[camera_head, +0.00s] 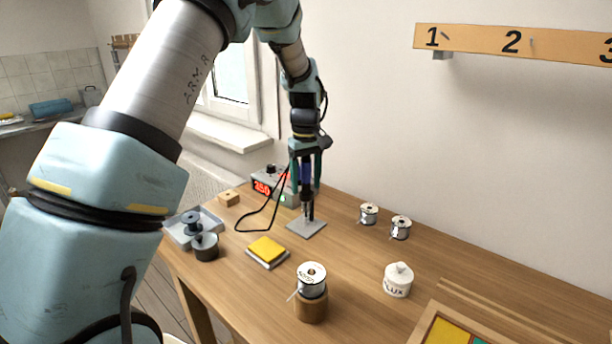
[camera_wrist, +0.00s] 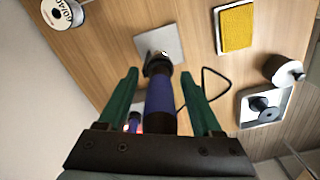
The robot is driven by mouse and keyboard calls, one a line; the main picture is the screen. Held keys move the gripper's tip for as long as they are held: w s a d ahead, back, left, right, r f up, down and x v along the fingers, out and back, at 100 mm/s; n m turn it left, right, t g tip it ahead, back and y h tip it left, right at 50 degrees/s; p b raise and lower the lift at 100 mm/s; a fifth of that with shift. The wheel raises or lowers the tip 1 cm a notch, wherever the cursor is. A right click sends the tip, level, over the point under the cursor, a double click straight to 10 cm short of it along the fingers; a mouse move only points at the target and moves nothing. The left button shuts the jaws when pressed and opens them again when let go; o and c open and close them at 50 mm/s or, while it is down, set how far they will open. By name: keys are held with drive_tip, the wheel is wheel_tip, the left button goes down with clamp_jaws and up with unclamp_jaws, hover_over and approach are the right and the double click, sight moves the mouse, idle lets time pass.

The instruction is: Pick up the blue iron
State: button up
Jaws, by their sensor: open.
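The blue iron (camera_wrist: 161,100) stands upright, its blue handle between the two green fingers of my gripper (camera_wrist: 161,92) in the wrist view. Gaps show on both sides of the handle, so the fingers are open around it and apart from it. In the head view the iron's blue handle (camera_head: 306,174) shows between the fingers of my gripper (camera_head: 306,172), above a grey plate (camera_head: 306,227). A black cord runs from the iron toward a grey station (camera_head: 264,184) with a red display. The iron's lower end is partly hidden.
A yellow sponge (camera_head: 266,249) lies front left of the plate. A solder spool (camera_head: 312,279) on a wooden block stands in front. Two spools (camera_head: 400,227) and a white flux jar (camera_head: 398,280) stand right.

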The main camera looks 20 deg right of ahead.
clamp_jaws()
idle(0.4)
